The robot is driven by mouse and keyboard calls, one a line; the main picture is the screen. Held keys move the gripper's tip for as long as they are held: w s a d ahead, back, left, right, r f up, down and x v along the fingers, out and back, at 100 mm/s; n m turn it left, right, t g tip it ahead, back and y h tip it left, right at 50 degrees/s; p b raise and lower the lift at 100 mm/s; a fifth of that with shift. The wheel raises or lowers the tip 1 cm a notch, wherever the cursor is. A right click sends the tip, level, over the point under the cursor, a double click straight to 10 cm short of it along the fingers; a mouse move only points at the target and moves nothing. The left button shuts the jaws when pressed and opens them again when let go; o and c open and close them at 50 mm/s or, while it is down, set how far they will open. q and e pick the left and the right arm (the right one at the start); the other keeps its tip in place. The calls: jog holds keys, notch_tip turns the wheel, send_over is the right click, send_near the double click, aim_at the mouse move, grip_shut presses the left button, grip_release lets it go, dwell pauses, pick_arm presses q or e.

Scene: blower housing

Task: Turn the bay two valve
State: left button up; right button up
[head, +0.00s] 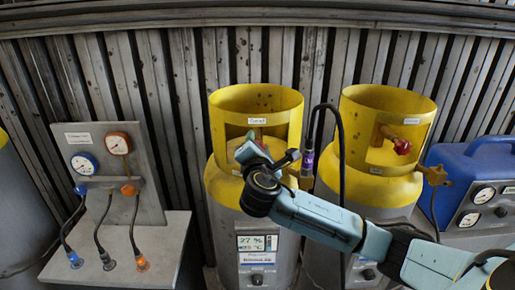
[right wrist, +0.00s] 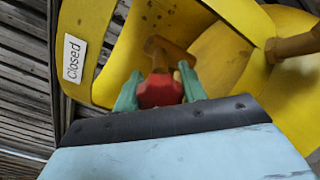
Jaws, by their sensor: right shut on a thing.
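Two grey cylinders with yellow collars stand side by side in the head view, the left cylinder (head: 255,100) and the right cylinder (head: 390,98). My right gripper (head: 250,152) is at the collar opening of the left cylinder and covers its valve in that view. In the right wrist view the gripper's teal fingers (right wrist: 159,84) are shut on a red valve knob (right wrist: 160,92), one on each side. A brown valve stem shows behind the knob. A "Closed" label (right wrist: 74,58) is on the yellow collar. My left gripper is not in view.
A gauge panel (head: 115,175) with hoses stands at the left. The right cylinder has its own red knob (head: 402,146). A black hose (head: 340,140) hangs between the cylinders. A blue machine (head: 475,175) stands at the far right. A ribbed metal wall is behind.

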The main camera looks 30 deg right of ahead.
jog(key=m, duration=0.1)
jog(key=m+b, duration=0.1)
jog(key=m, duration=0.1)
jog(key=shift+f+m, duration=0.25)
jog(key=shift+m, duration=0.15)
jog(key=m+b, duration=0.1)
jog(key=m, duration=0.2)
jog(key=shift+m+b, duration=0.3)
jog(key=m+b, duration=0.1)
jog(key=m, duration=0.3)
jog(key=shift+f+b, duration=0.1)
jog(key=shift+b, duration=0.2)
jog(key=shift+m+b, duration=0.5)
jog(key=shift+m, duration=1.4)
jog(key=o, duration=1)
jog(key=shift+c, duration=0.2)
jog(key=b+v, duration=0.2)
jog(key=v, duration=1.1)
jog(key=shift+s, duration=0.25)
